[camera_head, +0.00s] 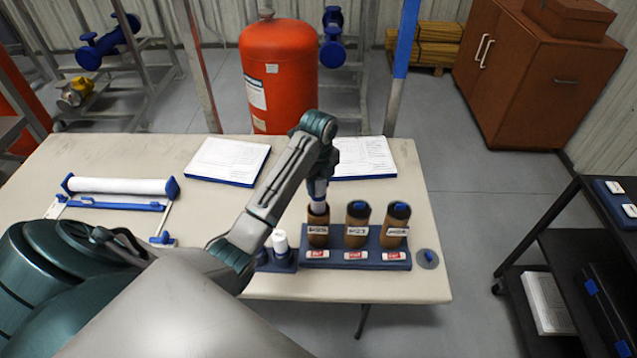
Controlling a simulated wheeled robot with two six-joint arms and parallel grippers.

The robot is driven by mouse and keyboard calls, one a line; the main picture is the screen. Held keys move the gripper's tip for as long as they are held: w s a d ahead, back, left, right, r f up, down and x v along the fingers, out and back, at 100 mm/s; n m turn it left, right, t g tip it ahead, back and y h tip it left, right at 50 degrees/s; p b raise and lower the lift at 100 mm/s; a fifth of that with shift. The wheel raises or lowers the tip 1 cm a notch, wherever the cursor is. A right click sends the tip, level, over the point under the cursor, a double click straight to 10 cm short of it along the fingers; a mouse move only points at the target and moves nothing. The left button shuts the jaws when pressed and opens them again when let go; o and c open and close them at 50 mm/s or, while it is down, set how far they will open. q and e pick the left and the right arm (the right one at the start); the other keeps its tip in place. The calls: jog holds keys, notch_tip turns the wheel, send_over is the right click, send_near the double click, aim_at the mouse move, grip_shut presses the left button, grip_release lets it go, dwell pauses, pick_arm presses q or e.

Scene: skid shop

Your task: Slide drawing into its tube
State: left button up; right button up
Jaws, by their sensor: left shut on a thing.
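Three brown tubes stand upright in a blue holder (345,260) at the front right of the table. The middle tube (356,222) and the right tube (396,222) show dark blue tops. White labels with dark print are on the tubes. My right gripper is not in view.
Left of the holder, a small white cylinder (280,241) stands in a blue base. Two papers on blue boards (228,160) lie at the back of the table, and a white roll on a frame (120,186) lies left. A dark shelf cart (575,262) stands right.

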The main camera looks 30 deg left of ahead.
aim_at(318, 196)
pick_arm(q)
jog(key=shift+f, duration=1)
dwell(0.4)
jog(key=shift+f+b, duration=1)
jog(key=shift+f, duration=2.05)
dwell(0.4)
jog(key=o, duration=1.5)
jog(key=shift+r, duration=0.1)
jog(key=shift+r+p, duration=1.15)
jog(key=shift+r, duration=2.35)
